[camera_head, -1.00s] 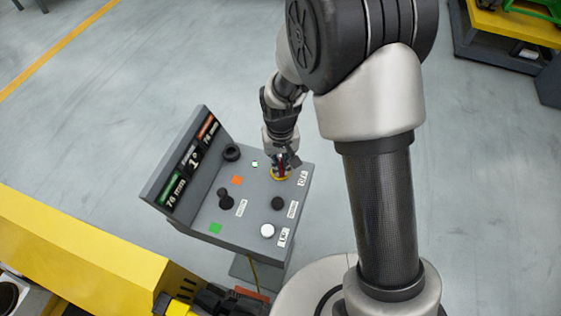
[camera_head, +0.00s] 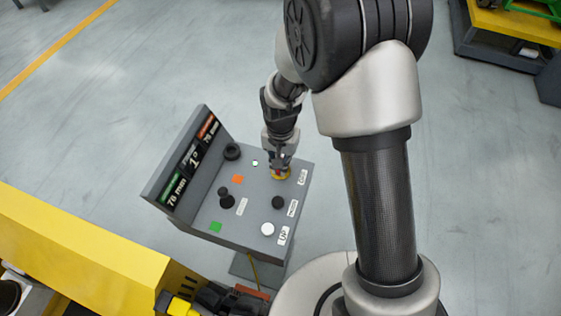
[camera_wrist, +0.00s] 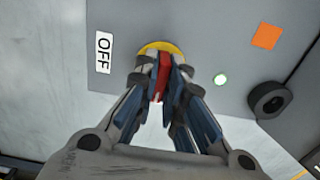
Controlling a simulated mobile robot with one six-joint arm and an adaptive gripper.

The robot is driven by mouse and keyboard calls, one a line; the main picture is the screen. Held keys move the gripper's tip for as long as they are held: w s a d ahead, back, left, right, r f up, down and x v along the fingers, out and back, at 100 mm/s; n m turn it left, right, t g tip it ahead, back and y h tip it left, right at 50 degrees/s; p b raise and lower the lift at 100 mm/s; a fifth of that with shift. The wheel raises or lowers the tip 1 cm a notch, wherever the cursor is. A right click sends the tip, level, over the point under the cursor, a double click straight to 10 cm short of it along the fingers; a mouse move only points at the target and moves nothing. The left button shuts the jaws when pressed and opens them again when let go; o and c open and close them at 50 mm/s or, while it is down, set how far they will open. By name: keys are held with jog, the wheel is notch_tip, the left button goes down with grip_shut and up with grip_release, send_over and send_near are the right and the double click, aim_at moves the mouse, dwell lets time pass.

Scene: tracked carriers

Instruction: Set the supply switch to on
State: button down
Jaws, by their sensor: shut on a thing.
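The supply switch appears to be the red handle (camera_wrist: 162,76) on a yellow round plate (camera_wrist: 157,47), beside a white label reading OFF (camera_wrist: 103,52). My gripper (camera_wrist: 160,70) is shut on the red handle, with a finger on each side. In the head view my gripper (camera_head: 279,170) reaches down onto the far right part of the grey control panel. The yellow plate (camera_head: 287,176) shows only in part there, and my fingers mostly hide the handle.
The panel also bears a black knob (camera_head: 232,152), an orange square (camera_head: 238,179), a black joystick (camera_head: 225,197), a green square (camera_head: 215,227), another black knob (camera_head: 278,202) and a white button (camera_head: 267,229). An upright display (camera_head: 188,165) edges its left side. A yellow machine (camera_head: 90,260) stands lower left.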

jog(key=c, duration=1.7)
grip_release()
jog(key=shift+r, duration=6)
